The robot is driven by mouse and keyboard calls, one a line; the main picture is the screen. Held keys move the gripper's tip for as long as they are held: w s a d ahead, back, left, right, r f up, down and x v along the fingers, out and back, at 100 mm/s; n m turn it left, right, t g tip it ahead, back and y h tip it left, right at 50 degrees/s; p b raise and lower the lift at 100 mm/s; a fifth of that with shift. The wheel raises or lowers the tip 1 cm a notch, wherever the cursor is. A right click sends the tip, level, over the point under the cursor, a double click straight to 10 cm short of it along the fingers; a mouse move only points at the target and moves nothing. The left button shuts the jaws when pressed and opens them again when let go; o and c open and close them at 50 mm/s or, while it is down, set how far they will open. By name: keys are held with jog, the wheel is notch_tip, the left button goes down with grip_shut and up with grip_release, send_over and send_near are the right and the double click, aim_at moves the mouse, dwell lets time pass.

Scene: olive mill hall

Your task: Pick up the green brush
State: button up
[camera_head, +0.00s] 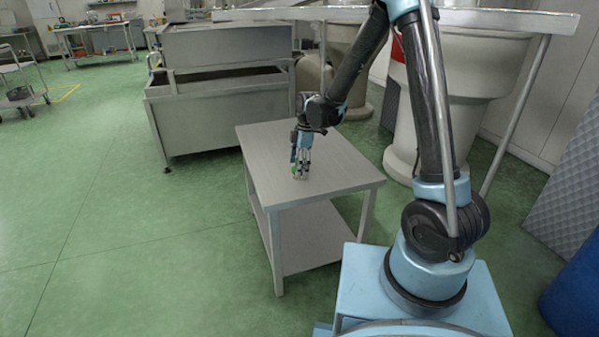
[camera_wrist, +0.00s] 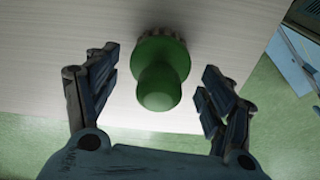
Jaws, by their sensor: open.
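The green brush (camera_wrist: 160,77) stands on the light grey table top in the wrist view, its rounded knob toward the camera and a ring of bristles showing at its upper edge. My gripper (camera_wrist: 159,90) is open, with one finger on each side of the brush and a gap on both sides. In the head view my gripper (camera_head: 301,172) points down at the table (camera_head: 345,170), low over its top. There the brush is mostly hidden by the fingers, with only a bit of green showing.
The table has a lower shelf (camera_head: 315,235) and a bare top around the gripper. A steel trough (camera_head: 215,115) stands behind it on the left. Large pale vats (camera_head: 455,85) stand at the back right.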

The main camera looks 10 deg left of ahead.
jog(key=shift+a+f, duration=0.15)
jog(key=shift+f, duration=0.75)
jog(key=c, duration=1.2)
jog(key=shift+o, duration=0.2)
jog(key=shift+r, duration=0.1)
notch_tip(320, 180, up, 10)
jog(key=shift+f, duration=0.1)
